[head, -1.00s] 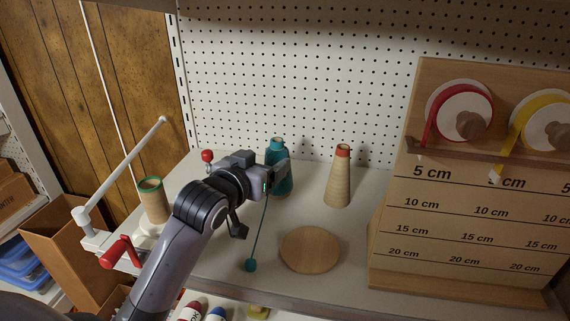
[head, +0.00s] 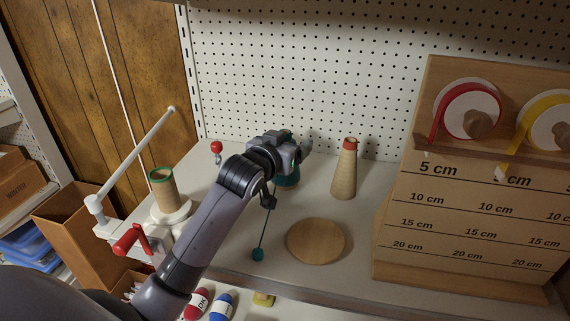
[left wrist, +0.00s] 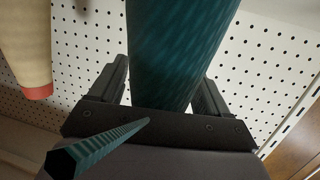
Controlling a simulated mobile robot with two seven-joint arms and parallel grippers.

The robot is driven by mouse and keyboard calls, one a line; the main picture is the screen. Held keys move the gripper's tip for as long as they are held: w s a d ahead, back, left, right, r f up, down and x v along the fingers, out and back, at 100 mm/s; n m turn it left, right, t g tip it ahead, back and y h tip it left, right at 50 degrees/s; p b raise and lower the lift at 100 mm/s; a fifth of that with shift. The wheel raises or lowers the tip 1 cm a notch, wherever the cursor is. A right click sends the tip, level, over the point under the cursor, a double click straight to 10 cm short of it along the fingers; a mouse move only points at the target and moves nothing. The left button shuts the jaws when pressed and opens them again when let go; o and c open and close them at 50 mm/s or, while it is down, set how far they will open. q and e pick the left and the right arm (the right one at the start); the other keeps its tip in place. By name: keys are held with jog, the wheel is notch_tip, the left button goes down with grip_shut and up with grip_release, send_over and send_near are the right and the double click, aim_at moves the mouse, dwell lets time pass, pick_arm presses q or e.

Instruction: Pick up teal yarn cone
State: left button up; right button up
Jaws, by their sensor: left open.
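The teal yarn cone (head: 289,184) stands on the shelf near the pegboard, mostly hidden behind my left gripper (head: 302,147) in the head view. Only its lower part shows there. In the left wrist view the teal cone (left wrist: 180,45) fills the middle, between the two dark fingers. My left gripper is open, with a finger on each side of the cone; I cannot tell if they touch it. A teal yarn strand (head: 266,222) runs forward to a small teal end piece (head: 257,254) on the shelf. My right gripper is not in view.
A cream cone with a red top (head: 344,170) stands just right of the teal one. A round wooden disc (head: 316,241) lies in front. A winder with a red handle (head: 131,239) and a cardboard tube (head: 164,189) are at left. A wooden ribbon board (head: 400,220) stands right.

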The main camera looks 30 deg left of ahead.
pick_arm(q)
jog(key=shift+c, duration=0.2)
jog(key=c, duration=1)
